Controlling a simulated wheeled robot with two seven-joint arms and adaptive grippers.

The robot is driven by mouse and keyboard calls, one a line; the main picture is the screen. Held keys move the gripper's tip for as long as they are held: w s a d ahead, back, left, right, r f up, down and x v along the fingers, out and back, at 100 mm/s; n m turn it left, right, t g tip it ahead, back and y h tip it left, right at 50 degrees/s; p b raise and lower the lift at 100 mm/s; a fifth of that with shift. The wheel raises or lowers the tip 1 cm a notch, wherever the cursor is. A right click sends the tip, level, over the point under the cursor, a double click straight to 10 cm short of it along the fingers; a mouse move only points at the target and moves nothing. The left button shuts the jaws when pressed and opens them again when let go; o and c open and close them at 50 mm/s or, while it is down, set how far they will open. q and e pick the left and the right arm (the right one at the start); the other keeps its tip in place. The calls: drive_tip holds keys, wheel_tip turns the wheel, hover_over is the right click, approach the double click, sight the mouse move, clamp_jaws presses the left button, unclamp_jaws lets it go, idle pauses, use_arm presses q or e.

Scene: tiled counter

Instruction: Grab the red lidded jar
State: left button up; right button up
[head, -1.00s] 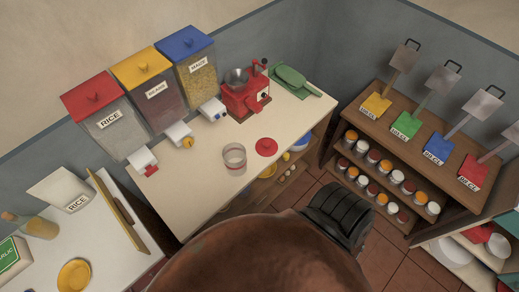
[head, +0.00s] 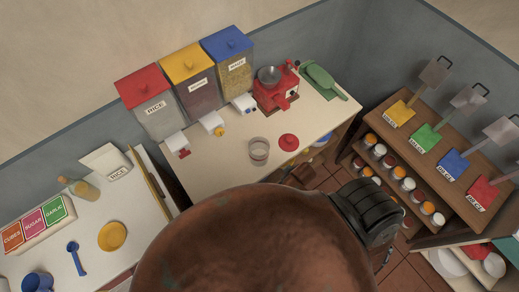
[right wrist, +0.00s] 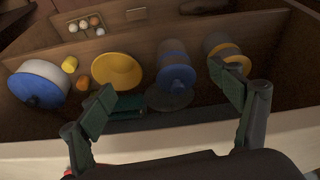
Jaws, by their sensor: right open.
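A clear glass jar (head: 259,152) stands open near the front edge of the white counter (head: 215,170) in the head view. A round red lid (head: 288,142) lies apart from it, just to its right. No jar with a red lid on shows clearly in the right wrist view. There my right gripper (right wrist: 168,97) is open and empty, its two fingers wide apart, in front of a low shelf. Between and beyond the fingers are a blue-lidded jar (right wrist: 176,75), a yellow bowl (right wrist: 117,70) and a yellow-lidded jar (right wrist: 226,50). My left gripper is not in view.
Red, yellow and blue-lidded dispensers (head: 196,88) line the counter's back. A wooden rack (head: 425,150) with several small jars is at right.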

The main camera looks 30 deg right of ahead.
wheel_tip(320, 180, up, 14)
drive_tip(key=w+a+n+t+p, duration=0.1)
drive_tip(key=w+a+p, duration=0.1)
drive_tip(key=p, duration=0.1)
drive_tip(key=w+a+r+n+y+p, duration=0.1)
drive_tip(key=w+a+r+n+y, duration=0.4)
drive_tip(key=a+r+n, duration=0.3)
drive_tip(key=w+d+r+n+g, duration=0.1)
drive_tip(key=w+d+g, duration=0.15)
drive_tip(key=d, duration=0.65)
drive_tip(key=w+p+x, duration=0.1)
drive_tip(key=p+x, duration=0.1)
drive_tip(key=x, duration=0.5)
drive_tip(key=shift+w+a+t+y, duration=0.15)
drive_tip(key=shift+a+t+y, duration=0.15)
drive_tip(key=shift+a+t, duration=0.1)
drive_tip(key=c, duration=2.2)
